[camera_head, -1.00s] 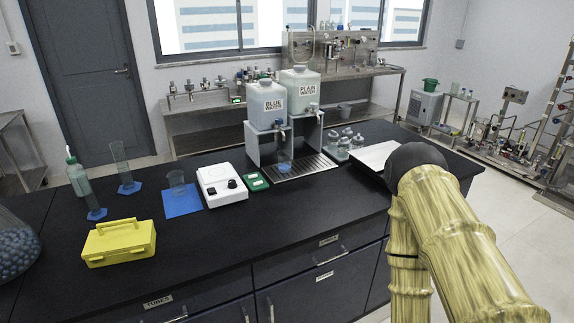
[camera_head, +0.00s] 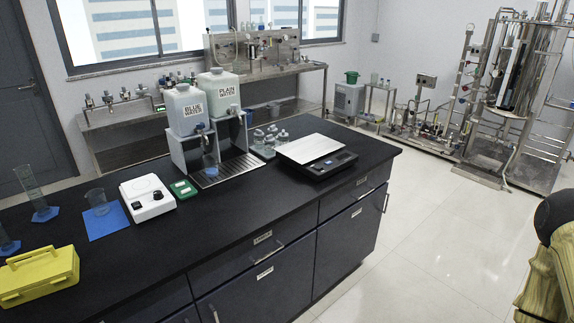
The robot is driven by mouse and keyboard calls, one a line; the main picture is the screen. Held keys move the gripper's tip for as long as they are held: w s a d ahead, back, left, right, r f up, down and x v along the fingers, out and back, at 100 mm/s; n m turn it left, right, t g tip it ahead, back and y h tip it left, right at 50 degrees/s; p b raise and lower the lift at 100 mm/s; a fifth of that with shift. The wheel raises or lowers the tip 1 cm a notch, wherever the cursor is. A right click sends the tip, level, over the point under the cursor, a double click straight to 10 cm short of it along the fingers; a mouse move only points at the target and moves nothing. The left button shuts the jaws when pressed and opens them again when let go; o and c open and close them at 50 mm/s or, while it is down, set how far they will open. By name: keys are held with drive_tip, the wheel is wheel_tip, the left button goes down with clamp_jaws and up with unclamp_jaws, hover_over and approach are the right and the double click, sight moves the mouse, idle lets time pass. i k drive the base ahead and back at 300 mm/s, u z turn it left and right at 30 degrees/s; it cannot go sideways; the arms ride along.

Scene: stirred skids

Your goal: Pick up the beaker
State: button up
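One clear beaker (camera_head: 97,202) stands upright on a blue mat (camera_head: 104,227) at the left of the black bench. Another beaker (camera_head: 210,167), with blue in it, stands on the drip tray under the taps of the water jugs. My gripper is out of view; only a yellow-patterned part of my arm shows at the lower right edge, well away from both beakers.
A white stirrer plate (camera_head: 147,197) and green box (camera_head: 183,189) stand between the beakers. A yellow case (camera_head: 40,277) is front left. Glass bottles (camera_head: 268,141) and a scale (camera_head: 317,155) stand to the right. Open floor (camera_head: 400,240) lies right of the bench.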

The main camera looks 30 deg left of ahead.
sight(211, 166)
drive_tip(key=z, duration=1.45)
drive_tip(key=k, duration=0.5)
drive_tip(key=u, duration=2.2)
